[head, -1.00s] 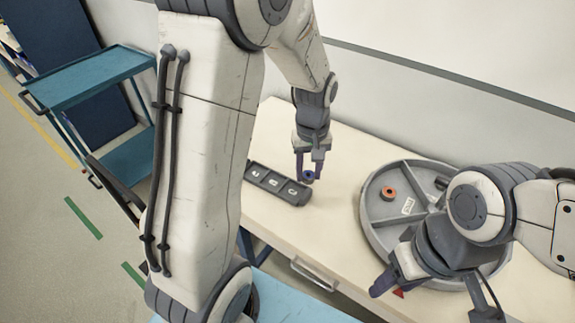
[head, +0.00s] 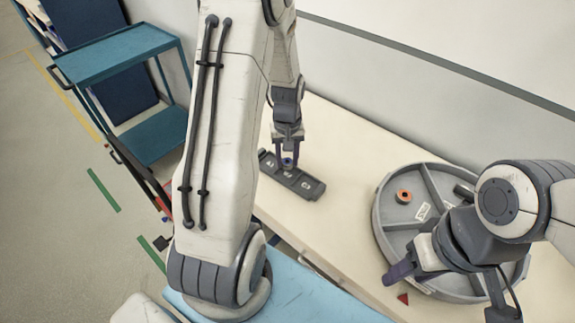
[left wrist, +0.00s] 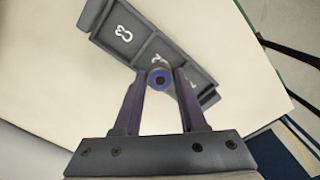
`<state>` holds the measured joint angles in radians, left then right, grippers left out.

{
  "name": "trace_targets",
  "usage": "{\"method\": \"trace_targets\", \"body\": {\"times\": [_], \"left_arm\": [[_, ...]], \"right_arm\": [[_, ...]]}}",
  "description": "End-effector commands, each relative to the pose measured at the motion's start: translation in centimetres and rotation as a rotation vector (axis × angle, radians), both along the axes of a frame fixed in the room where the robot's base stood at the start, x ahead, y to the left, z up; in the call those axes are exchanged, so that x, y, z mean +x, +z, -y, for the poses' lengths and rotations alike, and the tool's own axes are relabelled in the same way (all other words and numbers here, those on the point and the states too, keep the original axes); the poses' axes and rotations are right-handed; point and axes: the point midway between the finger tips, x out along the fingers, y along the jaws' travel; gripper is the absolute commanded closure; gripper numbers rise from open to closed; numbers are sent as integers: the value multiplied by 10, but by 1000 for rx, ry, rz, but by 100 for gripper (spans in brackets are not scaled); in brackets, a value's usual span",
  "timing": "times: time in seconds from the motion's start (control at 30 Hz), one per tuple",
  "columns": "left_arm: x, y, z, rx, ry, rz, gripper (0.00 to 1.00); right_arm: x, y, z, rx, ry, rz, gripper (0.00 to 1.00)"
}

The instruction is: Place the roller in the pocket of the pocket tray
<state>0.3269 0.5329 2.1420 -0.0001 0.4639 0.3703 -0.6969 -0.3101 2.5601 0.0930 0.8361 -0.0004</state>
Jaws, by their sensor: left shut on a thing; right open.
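The roller (left wrist: 160,78), a small blue ring with a dark centre, is between the fingertips of my left gripper (head: 288,160), which is shut on it. It also shows in the head view (head: 287,162). The pocket tray (head: 314,191) is a dark grey strip with three numbered pockets. In the left wrist view the tray (left wrist: 92,15) runs diagonally behind the roller, and the roller overlaps its middle pocket. I cannot tell the roller's exact height above the tray. My right gripper (head: 398,273) is open at the near rim of the round tray; it is partly hidden.
A large round grey tray (head: 384,214) with dividers stands on the right of the table, holding an orange roller (head: 404,196) and a dark part (head: 464,191). A red triangle (head: 403,298) lies near the table edge. A blue cart (head: 120,55) stands left. The table between trays is clear.

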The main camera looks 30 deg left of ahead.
Motion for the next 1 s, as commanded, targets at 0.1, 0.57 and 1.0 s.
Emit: {"method": "trace_targets", "body": {"times": [0.1,0.57,1.0], "left_arm": [[-2,-19,1,-2,0,-7,100],[-1,-36,1,-1,0,-2,100],[-1,-35,1,-1,0,-2,46]], "right_arm": [[0,4,0,0,0,0,45],[0,3,0,0,0,0,45],[0,5,0,0,0,0,45]]}}
